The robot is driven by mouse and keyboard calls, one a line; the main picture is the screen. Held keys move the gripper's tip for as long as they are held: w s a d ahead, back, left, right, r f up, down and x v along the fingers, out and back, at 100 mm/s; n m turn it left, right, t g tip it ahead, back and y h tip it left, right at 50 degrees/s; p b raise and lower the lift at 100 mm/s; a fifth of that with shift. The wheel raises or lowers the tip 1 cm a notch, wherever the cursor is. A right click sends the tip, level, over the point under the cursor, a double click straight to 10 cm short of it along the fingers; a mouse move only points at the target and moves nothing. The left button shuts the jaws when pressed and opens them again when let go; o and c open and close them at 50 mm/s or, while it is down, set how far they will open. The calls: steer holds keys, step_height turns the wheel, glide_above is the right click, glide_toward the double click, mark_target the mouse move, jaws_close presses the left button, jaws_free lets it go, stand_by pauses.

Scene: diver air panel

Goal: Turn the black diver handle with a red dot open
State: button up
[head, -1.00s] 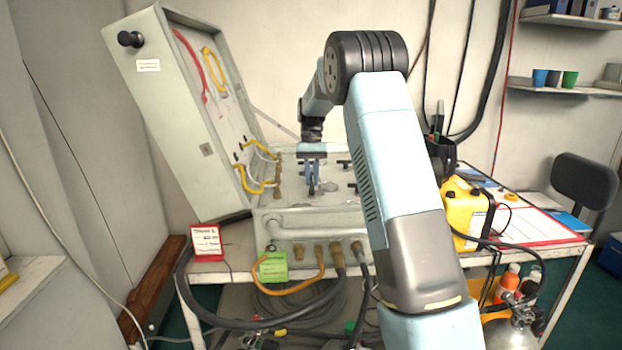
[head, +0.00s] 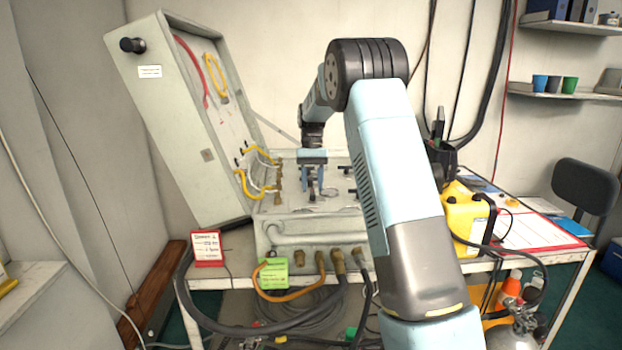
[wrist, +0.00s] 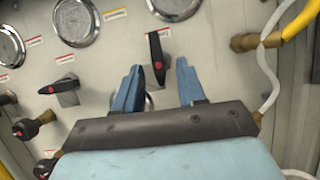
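A black handle with a red dot (wrist: 157,50) stands lengthwise on the grey panel in the wrist view. A second black handle with a red dot (wrist: 62,86) lies crosswise to its left. My gripper (wrist: 159,68) is open, with its two blue fingers apart. The near end of the first handle shows between the fingertips, with a gap on both sides. I cannot tell how far the tips are above the panel. In the head view my gripper (head: 312,190) points down over the panel (head: 290,228), and the handle there is small and partly hidden.
Round gauges (wrist: 76,20) lie beyond the handles. Black knobs (wrist: 28,128) are at left; a brass fitting (wrist: 244,42) with yellow and white hoses is at right. The open lid (head: 185,120) stands left of the panel. A yellow case (head: 462,215) is at right.

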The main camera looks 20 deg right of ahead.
steer(key=v, duration=1.3)
steer(key=shift+w+r, duration=0.2)
steer(key=shift+r, duration=0.1)
steer(key=s+a+r+n+t, duration=0.1)
steer(key=s+r+t, duration=0.3)
steer(key=s, duration=0.8)
steer(key=s+a+r+t, duration=0.1)
steer(key=s+r, duration=0.5)
steer(key=s, duration=0.6)
steer(key=s+f+t, duration=0.1)
steer(key=s+f, duration=0.2)
steer(key=s, duration=0.5)
steer(key=s+f+n+t, duration=0.1)
steer(key=s+f+t, duration=0.1)
steer(key=s+f, duration=0.2)
steer(key=s+f+t+h, duration=0.1)
steer(key=s+f, duration=0.3)
steer(key=s, duration=0.7)
steer(key=shift+s+a+n+t, duration=0.3)
steer(key=shift+s+n+t, duration=0.1)
steer(key=shift+t, duration=0.1)
